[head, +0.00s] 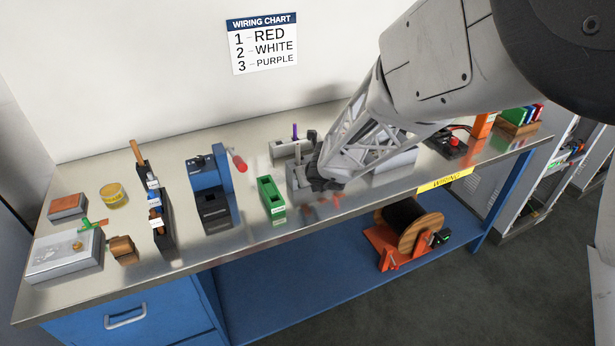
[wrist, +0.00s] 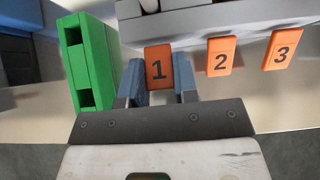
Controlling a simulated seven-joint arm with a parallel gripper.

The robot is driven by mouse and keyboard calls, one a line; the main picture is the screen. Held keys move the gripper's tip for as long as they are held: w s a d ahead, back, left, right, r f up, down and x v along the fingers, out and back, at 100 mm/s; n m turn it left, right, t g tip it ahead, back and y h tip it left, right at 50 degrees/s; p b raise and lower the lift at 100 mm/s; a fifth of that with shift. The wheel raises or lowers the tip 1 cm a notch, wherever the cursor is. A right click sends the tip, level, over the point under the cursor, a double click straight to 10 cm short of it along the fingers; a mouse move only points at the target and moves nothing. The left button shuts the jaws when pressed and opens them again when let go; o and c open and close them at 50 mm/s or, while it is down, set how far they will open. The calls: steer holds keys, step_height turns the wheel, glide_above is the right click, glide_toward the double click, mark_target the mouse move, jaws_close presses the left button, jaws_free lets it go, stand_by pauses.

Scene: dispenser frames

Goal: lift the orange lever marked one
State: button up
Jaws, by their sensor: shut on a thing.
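The orange lever marked 1 (wrist: 158,68) sits at the front of a grey dispenser (wrist: 190,22) in the wrist view. My gripper (wrist: 160,90) has its two fingers on either side of this lever and is shut on it. Orange levers marked 2 (wrist: 220,57) and 3 (wrist: 282,48) stand to the right, apart from my fingers. In the head view my gripper (head: 325,183) is at the dispenser (head: 297,176) and hides most of its front and the lever marked 1.
A green block with slots (wrist: 88,62) stands close to the left of my gripper, and also shows in the head view (head: 271,197). A blue press-like device (head: 210,185) with a red knob is farther left. A wiring chart (head: 262,43) hangs on the wall.

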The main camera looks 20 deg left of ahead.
steer(key=o, duration=0.9)
steer(key=shift+v, duration=3.9)
steer(key=shift+d, duration=0.1)
steer(key=s+d+r+n+g, duration=0.1)
steer(key=s+d+r+n, duration=0.3)
steer(key=d+r+n, duration=0.4)
steer(key=s+d+r+n, duration=0.5)
steer(key=d+n, duration=0.2)
steer(key=d, duration=0.3)
steer(key=s+d+n+g+h, duration=0.1)
steer(key=s+d+n+h, duration=0.1)
steer(key=s+d+n, duration=0.2)
steer(key=s+d+r+n+h, duration=0.1)
steer(key=s+d+n, duration=0.3)
steer(key=s+d, duration=0.4)
steer(key=s+d+n+g+h, duration=0.1)
steer(key=s+d+n+h, duration=0.2)
steer(key=s+d, duration=0.3)
steer(key=shift+s+d+r+n+g, duration=0.1)
steer(key=shift+s+d+n+g, duration=0.1)
steer(key=shift+d, duration=0.9)
steer(key=shift+s+d+r+n+g, duration=0.1)
steer(key=shift+s+d+n, duration=0.1)
steer(key=shift+d, duration=0.95)
